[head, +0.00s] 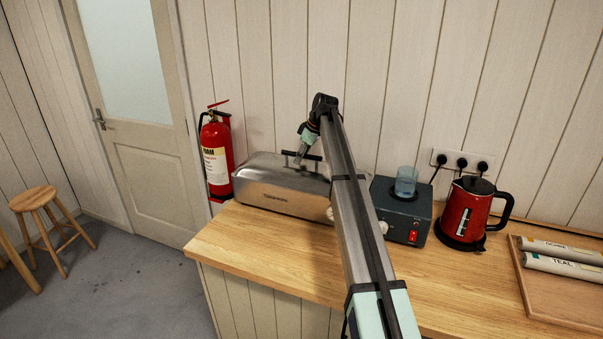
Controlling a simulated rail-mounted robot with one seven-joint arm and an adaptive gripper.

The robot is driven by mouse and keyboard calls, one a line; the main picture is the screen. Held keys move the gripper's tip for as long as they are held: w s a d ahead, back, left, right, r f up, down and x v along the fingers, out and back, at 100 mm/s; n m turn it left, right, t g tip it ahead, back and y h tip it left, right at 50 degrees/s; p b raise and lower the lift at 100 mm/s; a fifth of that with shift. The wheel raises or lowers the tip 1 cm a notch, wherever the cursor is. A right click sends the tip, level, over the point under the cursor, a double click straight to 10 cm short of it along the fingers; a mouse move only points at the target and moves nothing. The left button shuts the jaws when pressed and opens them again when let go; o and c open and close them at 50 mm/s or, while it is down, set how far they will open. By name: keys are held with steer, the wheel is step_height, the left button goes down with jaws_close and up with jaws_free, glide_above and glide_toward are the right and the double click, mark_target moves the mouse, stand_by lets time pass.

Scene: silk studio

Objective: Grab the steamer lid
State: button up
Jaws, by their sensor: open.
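The steamer (270,200) is a long, low metal box at the left end of the wooden counter, against the wall. Its lid (262,171) is brushed metal with a dark bar handle (289,154) on top, and it sits on the box. My gripper (300,158) points down at the handle from above. It is open, with its fingertips at or very near the bar. I cannot tell whether they touch it or straddle it. My arm crosses in front of the steamer's right end and hides part of it.
A dark box with a blue cup (406,181) on top stands right of my arm. Further right are a red kettle (467,212) and a wooden tray (560,290) with labelled tubes. A red fire extinguisher (217,155) stands left of the steamer. The counter's front (270,240) is clear.

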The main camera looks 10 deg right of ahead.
steer(key=shift+f, duration=0.15)
jaws_close()
steer(key=shift+r, duration=0.25)
